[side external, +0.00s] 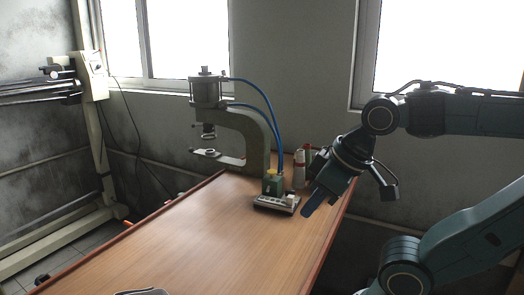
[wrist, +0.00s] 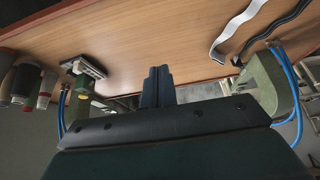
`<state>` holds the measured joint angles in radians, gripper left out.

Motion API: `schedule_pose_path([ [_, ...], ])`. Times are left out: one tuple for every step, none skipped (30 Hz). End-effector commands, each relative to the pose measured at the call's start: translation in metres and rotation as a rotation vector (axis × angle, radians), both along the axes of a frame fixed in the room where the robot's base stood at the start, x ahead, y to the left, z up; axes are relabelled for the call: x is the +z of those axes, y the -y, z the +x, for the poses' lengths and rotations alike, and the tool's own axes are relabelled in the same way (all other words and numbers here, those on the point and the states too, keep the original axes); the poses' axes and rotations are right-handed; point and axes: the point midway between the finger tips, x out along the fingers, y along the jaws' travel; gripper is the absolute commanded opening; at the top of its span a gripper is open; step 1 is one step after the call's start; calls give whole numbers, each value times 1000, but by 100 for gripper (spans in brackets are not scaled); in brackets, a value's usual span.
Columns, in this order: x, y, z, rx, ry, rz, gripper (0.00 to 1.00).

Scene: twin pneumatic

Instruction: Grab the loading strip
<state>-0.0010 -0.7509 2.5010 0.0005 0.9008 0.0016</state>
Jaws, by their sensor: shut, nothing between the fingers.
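My gripper (side external: 313,202) is shut and empty, pointing down to the left above the right part of the table. Its fingers (wrist: 157,88) are pressed together in the middle of the wrist view. A white wavy strip (wrist: 236,31) and a black one (wrist: 279,28) lie on the table at the upper right of the wrist view, cut off by its top edge. They look like strips, but I cannot tell which is the loading strip. My gripper is apart from both. In the side view, a dark and pale object (side external: 142,292) is mostly cut off at the bottom edge.
A C-shaped pneumatic press (side external: 255,140) with blue hoses stands at the table's far end. A small control unit (side external: 277,203) with a green box (side external: 272,184) sits just left of my gripper. Bottles (side external: 299,169) stand behind it. The table's middle (side external: 200,240) is clear.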

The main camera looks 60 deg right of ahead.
Motion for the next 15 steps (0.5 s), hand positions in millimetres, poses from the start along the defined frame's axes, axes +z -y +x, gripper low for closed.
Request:
schedule_pose_path([
  [0,0,0,0,0,0,0],
  [0,0,0,0,0,0,0],
  [0,0,0,0,0,0,0],
  [0,0,0,0,1,0,0],
  [0,0,0,1,1,0,0],
  [0,0,0,1,1,0,0],
  [0,0,0,1,1,0,0],
  [0,0,0,1,1,0,0],
  [0,0,0,1,1,0,0],
  [0,0,0,1,1,0,0],
  [0,0,0,1,1,0,0],
  [0,0,0,1,1,0,0],
  [0,0,0,1,1,0,0],
  [0,0,0,1,1,0,0],
  [0,0,0,1,1,0,2],
])
